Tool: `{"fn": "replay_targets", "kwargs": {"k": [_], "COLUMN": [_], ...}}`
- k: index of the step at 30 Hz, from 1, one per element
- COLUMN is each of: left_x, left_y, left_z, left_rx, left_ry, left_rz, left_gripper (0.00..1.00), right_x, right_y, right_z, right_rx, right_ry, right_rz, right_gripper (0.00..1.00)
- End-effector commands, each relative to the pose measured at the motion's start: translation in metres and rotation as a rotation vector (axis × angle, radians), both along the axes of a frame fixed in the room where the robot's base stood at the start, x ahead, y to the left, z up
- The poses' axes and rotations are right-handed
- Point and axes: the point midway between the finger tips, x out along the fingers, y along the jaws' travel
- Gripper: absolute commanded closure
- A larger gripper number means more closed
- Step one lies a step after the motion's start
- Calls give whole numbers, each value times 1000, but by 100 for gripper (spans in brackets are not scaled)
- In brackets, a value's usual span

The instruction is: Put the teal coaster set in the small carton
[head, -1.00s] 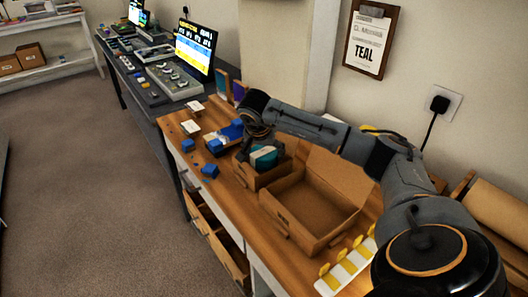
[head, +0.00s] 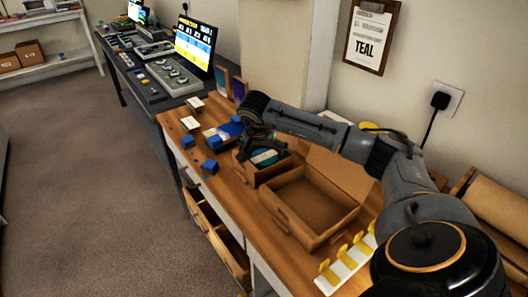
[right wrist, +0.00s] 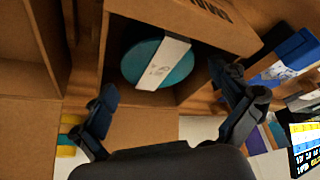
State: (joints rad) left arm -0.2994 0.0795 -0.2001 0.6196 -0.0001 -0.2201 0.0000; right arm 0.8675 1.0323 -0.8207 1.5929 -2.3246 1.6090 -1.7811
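The teal coaster set (right wrist: 158,62) is a round teal stack with a white paper band. It lies inside the small carton (right wrist: 142,98), within its walls, in the right wrist view. In the head view the coaster set (head: 265,157) shows in the small carton (head: 270,176), partly hidden by my right gripper (head: 256,148). In the right wrist view my right gripper (right wrist: 168,88) is open, its fingers spread wide and apart from the coaster set. My left gripper is not in view.
A larger open carton (head: 297,220) stands empty beside the small one. Blue boxes (head: 224,135) and small blue blocks (head: 209,168) lie to the left. A white strip with yellow pieces (head: 345,264) is at the front right. A clipboard reading TEAL (head: 371,37) hangs on the wall.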

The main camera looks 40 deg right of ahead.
Motion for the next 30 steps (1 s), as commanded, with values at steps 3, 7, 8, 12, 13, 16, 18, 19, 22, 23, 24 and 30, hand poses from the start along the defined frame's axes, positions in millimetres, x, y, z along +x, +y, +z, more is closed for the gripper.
{"fn": "replay_targets", "kwargs": {"k": [3, 7, 8, 12, 13, 16, 18, 19, 22, 23, 24, 30], "left_x": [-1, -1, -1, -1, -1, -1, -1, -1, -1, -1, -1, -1], "left_y": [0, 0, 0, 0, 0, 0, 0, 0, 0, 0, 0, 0], "left_z": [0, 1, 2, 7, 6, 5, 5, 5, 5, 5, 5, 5], "left_rx": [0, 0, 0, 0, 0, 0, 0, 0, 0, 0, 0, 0], "left_ry": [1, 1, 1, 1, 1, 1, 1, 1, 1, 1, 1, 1], "left_rz": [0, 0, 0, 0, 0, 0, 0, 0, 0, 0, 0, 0], "left_gripper": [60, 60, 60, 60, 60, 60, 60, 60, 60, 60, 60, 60], "right_x": [0, 0, 0, 0, -1, -6, -9, -11, -16, -18, -20, -25], "right_y": [0, 0, 0, 2, 3, 11, 17, 19, 27, 29, 31, 40], "right_z": [0, 2, 3, 19, 23, 43, 58, 64, 84, 89, 96, 117], "right_rx": [0, 0, 0, 1, 0, -1, 0, 0, 0, 1, -1, 0], "right_ry": [0, 0, 0, -3, -3, -5, -5, -6, -4, -5, -4, -2], "right_rz": [0, 0, 0, 1, 1, 4, 3, 3, 3, 3, 3, 2], "right_gripper": [0, 0, 0, 0, 0, 0, 0, 0, 0, 0, 0, 0]}}
